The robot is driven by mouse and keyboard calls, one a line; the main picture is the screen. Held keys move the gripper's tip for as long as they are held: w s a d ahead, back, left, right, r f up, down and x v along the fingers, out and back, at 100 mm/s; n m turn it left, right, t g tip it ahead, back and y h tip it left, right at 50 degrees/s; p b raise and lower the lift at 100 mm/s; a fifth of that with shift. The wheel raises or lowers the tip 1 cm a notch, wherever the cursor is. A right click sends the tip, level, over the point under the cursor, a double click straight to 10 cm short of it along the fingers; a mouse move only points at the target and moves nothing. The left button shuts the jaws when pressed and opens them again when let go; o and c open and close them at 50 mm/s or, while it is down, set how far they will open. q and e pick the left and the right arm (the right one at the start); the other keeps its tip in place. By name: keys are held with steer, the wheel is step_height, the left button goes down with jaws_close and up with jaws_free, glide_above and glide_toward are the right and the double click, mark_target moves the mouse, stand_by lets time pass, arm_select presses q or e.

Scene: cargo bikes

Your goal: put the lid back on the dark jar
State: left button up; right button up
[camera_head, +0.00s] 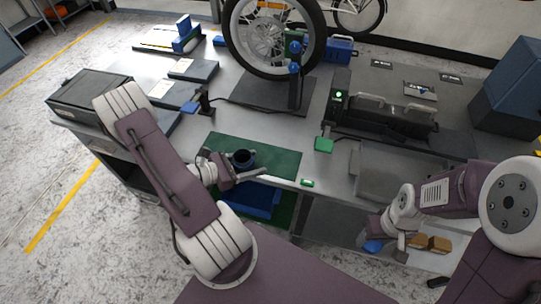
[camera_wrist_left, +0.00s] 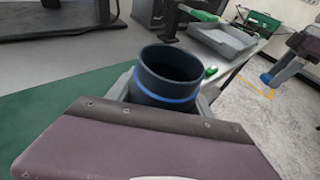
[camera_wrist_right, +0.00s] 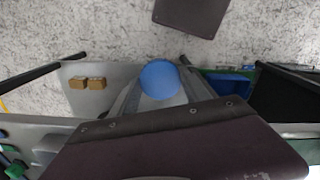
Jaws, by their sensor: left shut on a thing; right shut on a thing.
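The dark jar (camera_head: 243,158) stands open-topped on the green mat (camera_head: 270,156) near the front edge of the workbench. In the left wrist view the jar (camera_wrist_left: 168,88) shows a blue band below its dark rim. My left gripper (camera_head: 238,176) is shut on the jar's body. The blue round lid (camera_head: 374,246) is held by my right gripper (camera_head: 384,243), in front of the bench and to the right of the jar. In the right wrist view the lid (camera_wrist_right: 160,80) sits between the fingertips. Lid and jar are well apart.
A grey tray (camera_head: 390,178) is further right. A bicycle wheel (camera_head: 272,35) stands at the back. A blue bin (camera_head: 262,200) is below the bench edge.

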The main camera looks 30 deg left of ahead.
steer(key=shift+f, duration=0.2)
arm_select(q)
steer(key=s+a, duration=0.3)
steer(key=s, duration=0.3)
steer(key=shift+a, duration=0.35)
steer(key=o, duration=0.8)
jaws_close()
steer(key=shift+s, duration=0.1)
arm_select(e)
steer(key=shift+s+a, duration=0.1)
